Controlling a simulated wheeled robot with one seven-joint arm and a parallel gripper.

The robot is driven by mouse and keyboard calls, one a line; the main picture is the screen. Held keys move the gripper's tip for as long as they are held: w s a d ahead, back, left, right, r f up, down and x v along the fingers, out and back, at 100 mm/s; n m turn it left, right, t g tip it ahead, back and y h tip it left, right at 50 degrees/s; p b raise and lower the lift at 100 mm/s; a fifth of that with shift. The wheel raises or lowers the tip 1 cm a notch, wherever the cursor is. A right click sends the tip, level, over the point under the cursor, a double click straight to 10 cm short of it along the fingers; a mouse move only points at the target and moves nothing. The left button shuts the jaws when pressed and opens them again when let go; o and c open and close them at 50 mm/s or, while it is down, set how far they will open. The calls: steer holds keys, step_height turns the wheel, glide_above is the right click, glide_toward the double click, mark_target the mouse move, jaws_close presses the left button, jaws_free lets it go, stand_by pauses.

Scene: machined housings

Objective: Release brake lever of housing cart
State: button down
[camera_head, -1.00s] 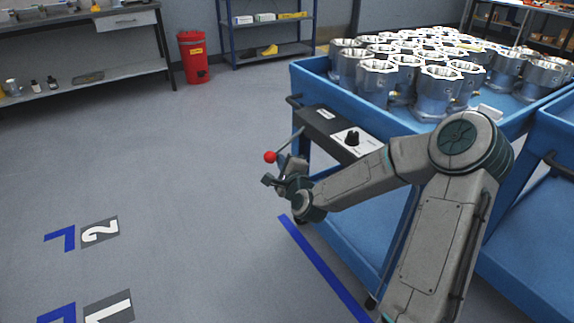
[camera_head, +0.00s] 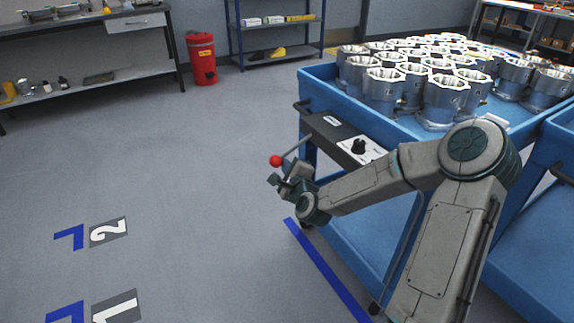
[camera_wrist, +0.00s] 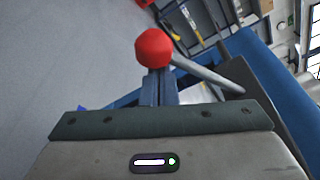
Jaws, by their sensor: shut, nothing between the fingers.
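The blue housing cart (camera_head: 345,215) stands right of centre, loaded with several machined metal housings (camera_head: 440,97). Its brake lever is a thin grey rod with a red ball knob (camera_head: 275,160), sticking out left from the dark control box (camera_head: 340,133) at the cart's end. My gripper (camera_head: 276,182) is just below the knob, shut and empty. In the wrist view the red knob (camera_wrist: 154,47) is just beyond the closed fingers (camera_wrist: 159,86), and the rod runs right from it. I cannot tell whether the fingertips touch the knob.
A second blue cart (camera_head: 545,215) stands close on the right. Blue tape (camera_head: 325,268) marks the floor beside the cart. A red bin (camera_head: 202,60), a blue shelf (camera_head: 277,58) and a workbench (camera_head: 90,75) are at the back. The floor on the left is clear.

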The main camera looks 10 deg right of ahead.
step_height(320, 180, up, 11)
steer(key=a+m+g+y+p, duration=0.1)
steer(key=m+y+p, duration=0.1)
steer(key=m+p, duration=0.6)
steer(key=shift+s+f+g+p, duration=0.15)
steer(key=shift+g+p, duration=0.15)
steer(key=shift+p, duration=2.45)
steer(key=shift+m+y, duration=0.3)
step_height(320, 180, down, 4)
steer(key=b, duration=0.3)
steer(key=p+v, duration=0.1)
steer(key=v, duration=0.8)
steer(key=shift+s+d, duration=0.2)
steer(key=shift+s, duration=0.05)
